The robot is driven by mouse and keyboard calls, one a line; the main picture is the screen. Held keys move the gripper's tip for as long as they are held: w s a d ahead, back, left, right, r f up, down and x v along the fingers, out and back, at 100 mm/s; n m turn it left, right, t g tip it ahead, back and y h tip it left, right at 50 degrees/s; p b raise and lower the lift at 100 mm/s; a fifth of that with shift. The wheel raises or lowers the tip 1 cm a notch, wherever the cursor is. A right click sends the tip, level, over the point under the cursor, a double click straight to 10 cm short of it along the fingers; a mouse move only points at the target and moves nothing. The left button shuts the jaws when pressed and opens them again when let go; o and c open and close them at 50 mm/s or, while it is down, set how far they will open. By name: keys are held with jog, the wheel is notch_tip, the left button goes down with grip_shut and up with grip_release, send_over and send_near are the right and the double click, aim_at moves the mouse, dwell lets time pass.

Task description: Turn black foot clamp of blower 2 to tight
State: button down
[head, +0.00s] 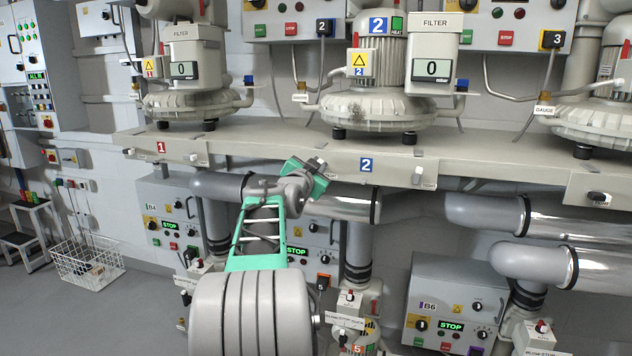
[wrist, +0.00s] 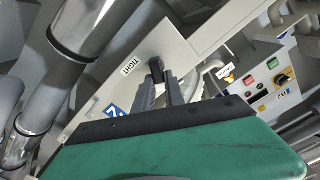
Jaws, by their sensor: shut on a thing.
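Blower 2 (head: 375,108) stands on the long beige shelf, above a blue "2" plate (head: 367,165). In the wrist view the black foot clamp (wrist: 156,68) is a small dark handle on the pale shelf front, beside a "TIGHT" label (wrist: 130,65). My gripper (wrist: 158,82) is shut on this clamp, one grey finger on each side. The fingers partly cover it, so its exact angle is hard to tell. In the head view my gripper (head: 319,166) is at the shelf front, left of the blue plate, and hides the clamp.
A white clamp (head: 419,169) sits on the shelf front to the right of the blue plate. Thick grey pipes (head: 345,207) run below the shelf near my arm. Control boxes (head: 455,300) stand lower down. A wire basket (head: 88,262) is on the floor at left.

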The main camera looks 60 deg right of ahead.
jog(key=shift+s+d+f+m+b, duration=0.15)
jog(key=shift+f+m+b, duration=0.15)
jog(key=shift+m+b, duration=1.75)
jog(key=shift+s+a+f+m+b, duration=0.15)
jog(key=shift+f+m+b, duration=0.15)
jog(key=shift+m+b, duration=1.75)
jog(key=shift+s+d+f+m+b, duration=0.15)
jog(key=shift+f+m+b, duration=0.15)
jog(key=shift+m+b, duration=1.75)
jog(key=c, duration=1.4)
grip_release()
jog(key=s+a+b, duration=0.1)
jog(key=a, duration=0.7)
jog(key=shift+s, duration=0.15)
